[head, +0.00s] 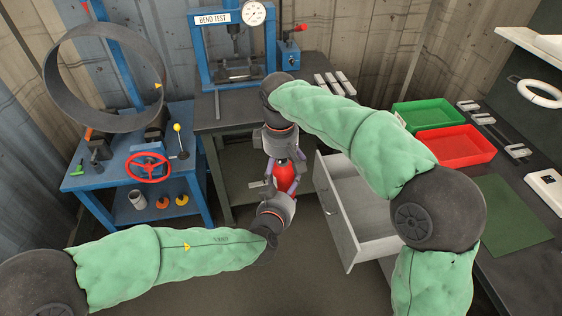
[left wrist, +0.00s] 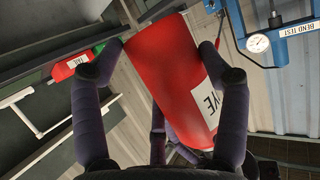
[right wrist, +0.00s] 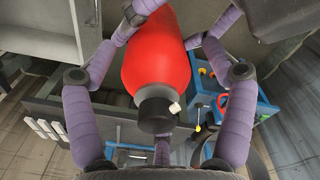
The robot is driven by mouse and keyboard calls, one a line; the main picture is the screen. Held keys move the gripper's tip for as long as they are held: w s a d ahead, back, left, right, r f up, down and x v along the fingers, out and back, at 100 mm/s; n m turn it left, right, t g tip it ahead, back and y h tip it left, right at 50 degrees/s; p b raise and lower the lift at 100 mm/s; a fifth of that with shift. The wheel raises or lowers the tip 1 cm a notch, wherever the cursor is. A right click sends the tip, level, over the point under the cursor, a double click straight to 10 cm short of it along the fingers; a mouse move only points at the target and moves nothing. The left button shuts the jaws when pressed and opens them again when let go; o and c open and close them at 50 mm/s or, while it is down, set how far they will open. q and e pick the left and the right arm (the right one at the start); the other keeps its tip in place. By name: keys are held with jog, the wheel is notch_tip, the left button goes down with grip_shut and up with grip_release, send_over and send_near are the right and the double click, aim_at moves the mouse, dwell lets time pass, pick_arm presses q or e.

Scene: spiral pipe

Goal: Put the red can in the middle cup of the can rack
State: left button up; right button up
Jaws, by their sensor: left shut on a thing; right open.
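The red can (head: 285,177) is held in mid-air between my two arms in the head view. In the left wrist view the can (left wrist: 170,75) lies tilted between the fingers, with a white label partly showing. My left gripper (head: 279,190) is shut on it from below. My right gripper (head: 280,158) comes from above with open fingers around the can's other end. In the right wrist view the can (right wrist: 157,60) shows its black cap and small white nozzle between these fingers.
A blue cart (head: 120,170) with a red handwheel (head: 148,168) stands left. The blue bend-test press (head: 232,45) is on the back bench. An open drawer (head: 355,220) is right of the grippers. Green (head: 427,115) and red (head: 455,146) trays sit on the right bench.

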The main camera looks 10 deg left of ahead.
pick_arm(q)
jog(key=shift+r, duration=0.1)
pick_arm(e)
jog(key=c, duration=1.3)
pick_arm(q)
jog(key=o, duration=1.4)
pick_arm(e)
jog(key=shift+c, duration=1.4)
pick_arm(q)
jog(key=shift+o, duration=0.2)
